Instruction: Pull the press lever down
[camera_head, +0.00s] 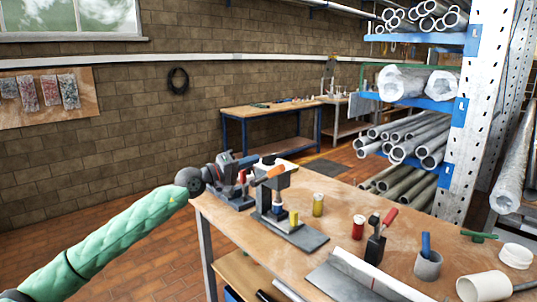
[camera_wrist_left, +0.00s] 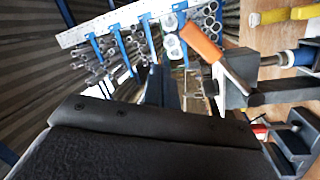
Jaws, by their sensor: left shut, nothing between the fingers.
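The press (camera_head: 277,200) stands on the workbench, with a dark column, a flat grey base and a lever with an orange handle (camera_head: 268,173). My left gripper (camera_head: 249,161) is shut and empty, just left of and behind the handle's end. In the left wrist view the shut fingers (camera_wrist_left: 163,86) point away from the camera, and the orange handle (camera_wrist_left: 201,42) lies to their right with a gap in the picture. I cannot tell whether they touch. My right gripper is not in view.
A dark vise (camera_head: 236,196) sits at the bench's left corner, under my gripper. A yellow can (camera_head: 318,204), a red can (camera_head: 358,227) and a red-handled clamp (camera_head: 379,236) stand right of the press. A pipe rack (camera_head: 455,150) rises behind. The floor to the left is clear.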

